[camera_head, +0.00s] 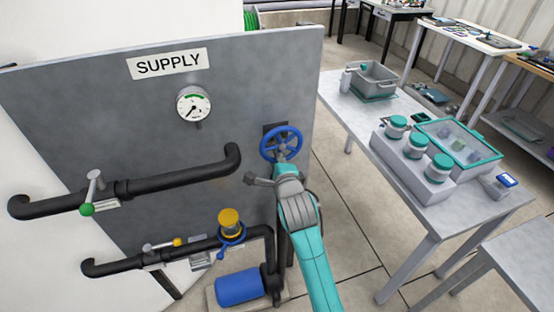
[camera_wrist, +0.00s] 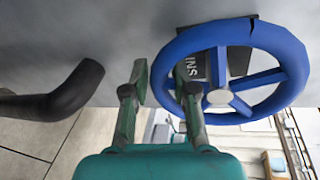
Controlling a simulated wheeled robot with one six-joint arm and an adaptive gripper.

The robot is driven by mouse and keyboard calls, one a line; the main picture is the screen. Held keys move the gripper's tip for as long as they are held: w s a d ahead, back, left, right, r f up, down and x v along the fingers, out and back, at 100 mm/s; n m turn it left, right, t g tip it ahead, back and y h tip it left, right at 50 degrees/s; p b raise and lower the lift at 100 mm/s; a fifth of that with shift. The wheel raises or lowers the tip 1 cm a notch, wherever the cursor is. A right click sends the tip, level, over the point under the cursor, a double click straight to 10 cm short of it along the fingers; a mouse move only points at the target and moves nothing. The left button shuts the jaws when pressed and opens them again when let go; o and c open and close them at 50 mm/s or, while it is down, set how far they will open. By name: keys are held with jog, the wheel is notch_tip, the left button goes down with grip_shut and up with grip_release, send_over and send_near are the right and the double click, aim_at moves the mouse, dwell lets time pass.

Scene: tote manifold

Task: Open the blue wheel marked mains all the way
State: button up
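The blue wheel (camera_head: 281,143) is a spoked handwheel on the grey panel (camera_head: 100,90), near its right edge. In the wrist view the wheel (camera_wrist: 287,62) fills the upper right, and a dark plate with letters ending in "INS" (camera_wrist: 219,70) shows behind its spokes. My gripper (camera_head: 268,177) is at the wheel's lower side. In the wrist view my gripper (camera_wrist: 162,78) has its two fingers apart, one outside the rim and one inside it, with the rim between them. I cannot tell whether the pads press on the rim.
Black pipes (camera_head: 180,182) stick out from the panel left of the wheel; a yellow knob (camera_head: 230,221) and a blue motor (camera_head: 241,288) are lower down. A gauge (camera_head: 194,104) sits above. A table with jars (camera_head: 415,147) stands at the right, with clear floor between.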

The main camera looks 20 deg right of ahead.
jog(key=shift+c, duration=0.3)
grip_shut()
jog(key=shift+d, duration=0.1)
